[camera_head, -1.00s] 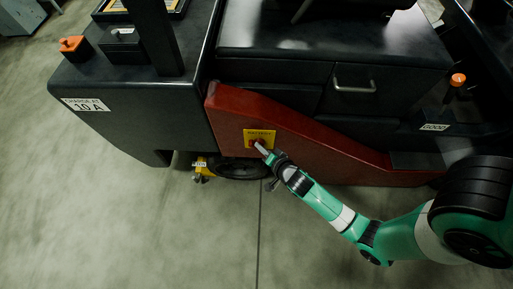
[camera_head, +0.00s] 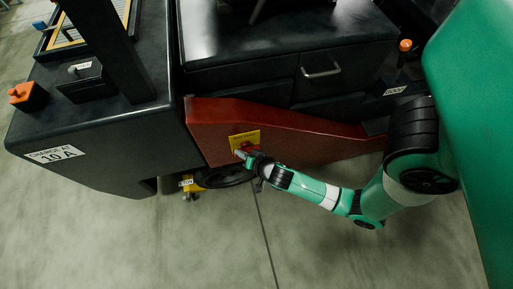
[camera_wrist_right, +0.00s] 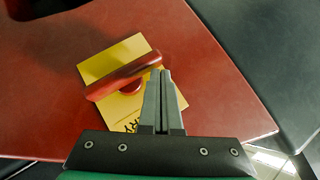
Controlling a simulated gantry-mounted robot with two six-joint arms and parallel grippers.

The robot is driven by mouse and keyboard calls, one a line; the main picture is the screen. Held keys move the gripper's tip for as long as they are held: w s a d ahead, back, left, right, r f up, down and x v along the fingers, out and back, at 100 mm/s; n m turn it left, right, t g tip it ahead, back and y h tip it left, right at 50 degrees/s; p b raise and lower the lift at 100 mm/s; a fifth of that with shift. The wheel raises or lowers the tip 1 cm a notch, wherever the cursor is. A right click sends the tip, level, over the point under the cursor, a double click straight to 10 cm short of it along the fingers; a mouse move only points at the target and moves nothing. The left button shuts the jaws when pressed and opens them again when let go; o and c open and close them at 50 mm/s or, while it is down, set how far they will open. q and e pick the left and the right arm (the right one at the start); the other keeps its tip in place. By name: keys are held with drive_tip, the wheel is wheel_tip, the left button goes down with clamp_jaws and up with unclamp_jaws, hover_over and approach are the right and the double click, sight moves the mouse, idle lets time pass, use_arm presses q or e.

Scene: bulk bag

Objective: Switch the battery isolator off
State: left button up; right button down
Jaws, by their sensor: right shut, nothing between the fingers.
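The battery isolator is a red bar handle (camera_wrist_right: 122,78) on a round red hub over a yellow plate (camera_wrist_right: 107,62). The plate (camera_head: 240,137) is fixed to the sloping red panel of the dark machine. In the right wrist view the handle lies slanted across the plate, its right end higher. My right gripper (camera_wrist_right: 161,74) is shut and empty, its tips beside the handle's right end; I cannot tell whether they touch it. In the head view the right gripper (camera_head: 241,156) covers part of the isolator. My left gripper is not in view.
The red panel (camera_head: 300,136) runs along the machine's side. A drawer handle (camera_head: 321,72) is above it. A dark wheel (camera_head: 228,177) and a yellow part with a label are below. An orange-topped box (camera_head: 27,95) sits at the left. The floor in front is clear.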

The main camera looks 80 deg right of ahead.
drive_tip(key=shift+w, duration=0.15)
idle(0.3)
drive_tip(key=s+a+r+p, duration=0.2)
drive_tip(key=a+r+p, duration=0.4)
drive_tip(key=r, duration=0.5)
drive_tip(key=p, duration=0.2)
drive_tip(key=shift+s+a+p, duration=0.3)
drive_tip(key=shift+p, duration=0.1)
